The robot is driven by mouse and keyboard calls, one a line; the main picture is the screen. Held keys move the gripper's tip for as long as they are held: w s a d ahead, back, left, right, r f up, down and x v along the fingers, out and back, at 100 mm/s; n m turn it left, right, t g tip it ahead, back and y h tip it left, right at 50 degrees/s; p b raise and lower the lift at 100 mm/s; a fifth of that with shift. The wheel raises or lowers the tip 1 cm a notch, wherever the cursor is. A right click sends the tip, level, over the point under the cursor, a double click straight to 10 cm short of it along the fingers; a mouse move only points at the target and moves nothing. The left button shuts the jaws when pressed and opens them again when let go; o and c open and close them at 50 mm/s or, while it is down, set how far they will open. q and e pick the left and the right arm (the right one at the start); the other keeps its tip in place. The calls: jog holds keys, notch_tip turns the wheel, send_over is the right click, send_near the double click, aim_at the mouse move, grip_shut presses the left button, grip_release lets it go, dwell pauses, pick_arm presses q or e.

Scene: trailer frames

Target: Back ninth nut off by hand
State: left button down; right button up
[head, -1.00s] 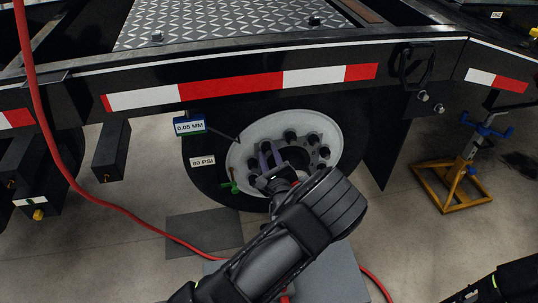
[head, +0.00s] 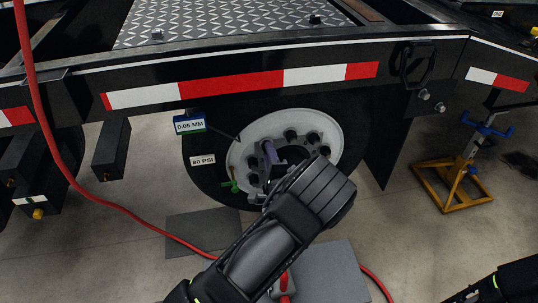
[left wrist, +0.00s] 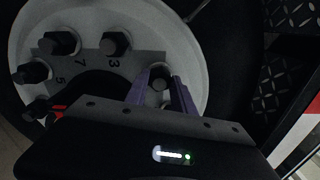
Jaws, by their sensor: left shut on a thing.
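The white wheel rim (head: 240,155) carries a ring of dark nuts around its hub. In the left wrist view a grey plate (left wrist: 125,62) marked 7, 3 and 5 lies on the rim (left wrist: 183,50). Nuts marked 7 (left wrist: 58,43), 3 (left wrist: 114,42) and 5 (left wrist: 33,72) show there. My left gripper (left wrist: 161,82) has its purple fingers on both sides of another nut (left wrist: 160,75), whose number is hidden. In the head view my left gripper (head: 270,153) is at the upper part of the hub, partly hidden by my wrist. My right gripper is not visible.
The trailer frame rail (head: 230,85) with red and white tape runs above the wheel. A red hose (head: 95,203) hangs at left and crosses the floor. A grey box (head: 335,275) lies below the wheel. A yellow and blue jack stand (head: 455,185) stands right. Tags read 0.05 MM (head: 189,125) and 80 PSI (head: 202,160).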

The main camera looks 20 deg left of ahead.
pick_arm(q)
jog(key=shift+w+f+n+b, duration=0.1)
jog(key=shift+n+b, duration=2.8)
jog(key=shift+n, duration=3.7)
jog(key=shift+w+n+b, duration=0.1)
jog(key=shift+n+b, duration=2.8)
jog(key=shift+n, duration=3.7)
jog(key=shift+d, duration=0.1)
jog(key=c, duration=1.1)
grip_release()
jog(key=shift+o, duration=0.2)
